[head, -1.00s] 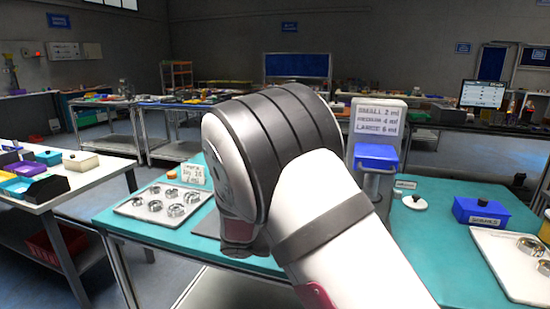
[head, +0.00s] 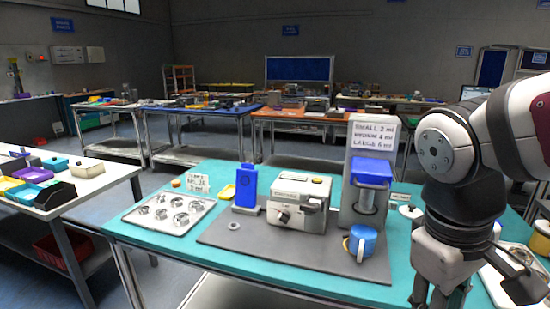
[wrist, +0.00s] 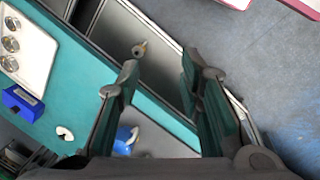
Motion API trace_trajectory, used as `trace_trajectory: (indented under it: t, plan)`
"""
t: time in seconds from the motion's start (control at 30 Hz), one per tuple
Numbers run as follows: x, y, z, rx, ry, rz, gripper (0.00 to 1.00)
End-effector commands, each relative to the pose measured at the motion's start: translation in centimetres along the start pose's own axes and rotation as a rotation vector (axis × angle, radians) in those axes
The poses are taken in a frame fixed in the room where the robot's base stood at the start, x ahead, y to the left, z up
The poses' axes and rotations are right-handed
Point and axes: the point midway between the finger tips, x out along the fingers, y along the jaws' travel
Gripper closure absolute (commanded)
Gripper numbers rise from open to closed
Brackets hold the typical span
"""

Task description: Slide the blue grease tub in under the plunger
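A metal cylinder (head: 367,200) shows below that head. My gripper (head: 470,294) is at the right front of the table, pointing down, right of the tub and apart from it. In the wrist view my gripper (wrist: 160,78) is open, with nothing between its fingers; a blue piece, probably the tub (wrist: 123,139), shows beyond them, partly hidden.
Left of the stand are a white machine (head: 298,202) and a blue upright block (head: 246,187). A tray of metal rings (head: 141,219) lies farther left. A blue box (wrist: 22,103) and a white lid (wrist: 65,133) are on the teal table. The mat's front left is mostly clear.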

Motion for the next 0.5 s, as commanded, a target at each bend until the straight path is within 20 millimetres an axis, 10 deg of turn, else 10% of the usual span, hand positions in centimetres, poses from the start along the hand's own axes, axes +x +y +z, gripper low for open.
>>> trace_trajectory:
  t: [0.5]
  plan:
    - [-3.5, -3.5, 4.2, 0.390, 0.353, -0.130, 0.66]
